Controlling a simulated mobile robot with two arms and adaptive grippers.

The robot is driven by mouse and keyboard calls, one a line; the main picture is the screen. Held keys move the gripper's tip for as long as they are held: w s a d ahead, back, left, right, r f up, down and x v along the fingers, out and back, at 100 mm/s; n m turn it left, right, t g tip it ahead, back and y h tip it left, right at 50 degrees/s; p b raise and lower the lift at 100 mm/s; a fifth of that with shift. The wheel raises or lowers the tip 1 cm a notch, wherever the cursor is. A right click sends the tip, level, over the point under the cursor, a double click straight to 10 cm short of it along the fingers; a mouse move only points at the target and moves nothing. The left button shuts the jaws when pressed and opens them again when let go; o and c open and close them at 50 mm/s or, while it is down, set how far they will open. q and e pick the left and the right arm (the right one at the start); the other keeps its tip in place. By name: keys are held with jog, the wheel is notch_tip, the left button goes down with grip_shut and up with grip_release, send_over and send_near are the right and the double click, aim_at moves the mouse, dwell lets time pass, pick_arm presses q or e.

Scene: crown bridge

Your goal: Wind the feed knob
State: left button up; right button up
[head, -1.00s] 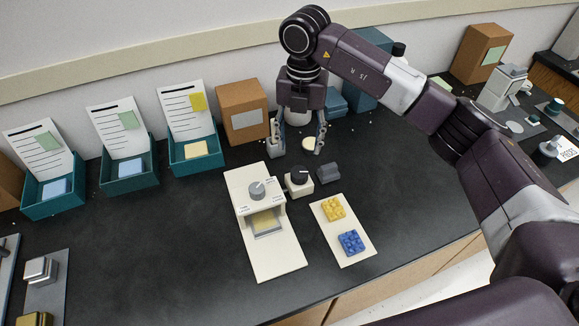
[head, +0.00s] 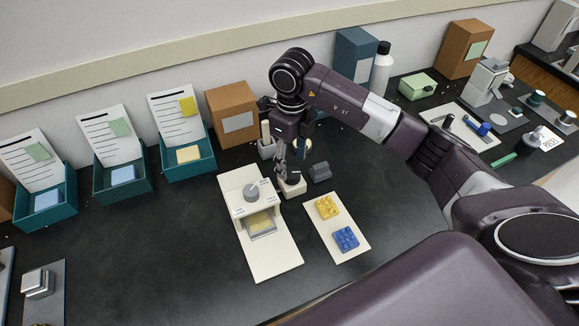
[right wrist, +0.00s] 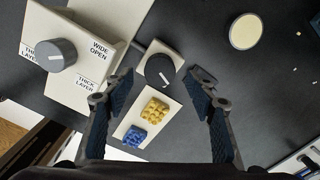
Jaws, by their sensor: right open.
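A dark round knob (right wrist: 160,68) with a white pointer line sits on a small white box (head: 291,190). In the right wrist view it lies between and just beyond my right gripper's fingertips (right wrist: 160,82). In the head view my right gripper (head: 291,170) points down over this box and mostly hides the knob. The gripper is open and empty; whether it touches the knob I cannot tell. A grey knob (head: 253,191) stands on a white stand (head: 245,212) to the left. Labels reading "wide open" and "thick layer" surround it (right wrist: 55,55). My left gripper is not in view.
A white plate (head: 348,228) with yellow (head: 327,207) and blue (head: 346,239) studded blocks lies in front. A dark grey block (head: 320,172) is close right of the box. A cardboard box (head: 232,115) stands behind. Teal trays with cards line the left.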

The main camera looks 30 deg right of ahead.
aim_at(292, 172)
jog(key=shift+f, duration=1.85)
jog(key=c, duration=1.2)
jog(key=shift+o, duration=0.2)
